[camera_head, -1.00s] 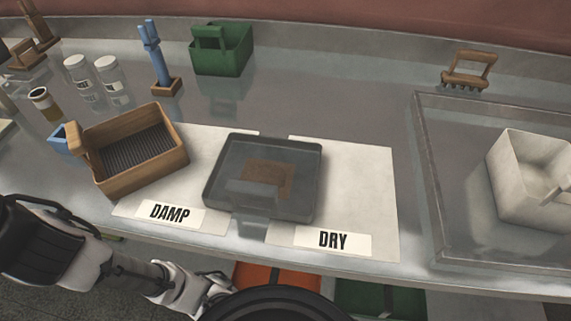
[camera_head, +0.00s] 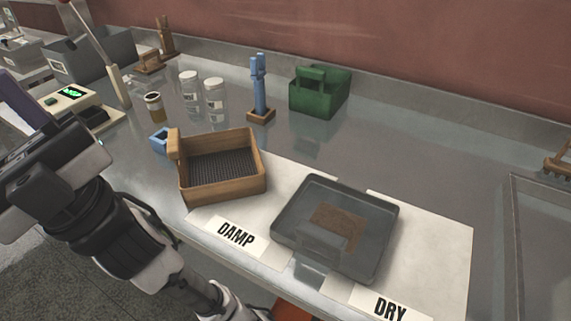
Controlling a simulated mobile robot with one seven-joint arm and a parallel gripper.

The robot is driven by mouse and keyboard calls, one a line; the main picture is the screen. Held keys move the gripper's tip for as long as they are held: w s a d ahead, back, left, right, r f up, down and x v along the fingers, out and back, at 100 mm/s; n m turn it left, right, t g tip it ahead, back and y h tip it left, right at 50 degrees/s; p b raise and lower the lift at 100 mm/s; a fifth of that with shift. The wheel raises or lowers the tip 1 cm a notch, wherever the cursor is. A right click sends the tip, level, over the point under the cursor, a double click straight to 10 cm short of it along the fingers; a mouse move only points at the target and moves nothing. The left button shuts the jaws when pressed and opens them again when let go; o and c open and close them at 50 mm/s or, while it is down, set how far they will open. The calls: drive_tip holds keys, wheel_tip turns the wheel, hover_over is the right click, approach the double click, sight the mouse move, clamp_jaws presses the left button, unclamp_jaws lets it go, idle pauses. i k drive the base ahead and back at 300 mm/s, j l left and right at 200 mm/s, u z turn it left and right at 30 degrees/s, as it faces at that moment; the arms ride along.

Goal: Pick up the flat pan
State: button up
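The flat pan (camera_head: 380,249) is a shallow dark grey square tray with a brown patch on its floor. It lies on the counter across the gap between the white sheet labelled DAMP (camera_head: 237,236) and the white sheet labelled DRY (camera_head: 440,255). My arm shows at the lower left, apart from the pan. My gripper is not in view.
A wooden box (camera_head: 190,195) with a ridged floor stands left of the pan. Behind are a small blue item (camera_head: 158,140), jars (camera_head: 216,97), a blue tool on a stand (camera_head: 259,85) and a green caddy (camera_head: 310,97). A clear-walled tray (camera_head: 513,245) is at right.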

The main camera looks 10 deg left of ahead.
sight(344, 230)
drive_tip(key=u, duration=1.45)
drive_tip(key=z, duration=1.45)
drive_tip(key=k+l+u, duration=0.1)
drive_tip(key=l+u, duration=0.3)
drive_tip(key=k+l+u, duration=0.2)
drive_tip(key=u, duration=0.2)
drive_tip(key=k+l+u, duration=0.2)
drive_tip(key=u, duration=0.2)
drive_tip(key=l, duration=0.1)
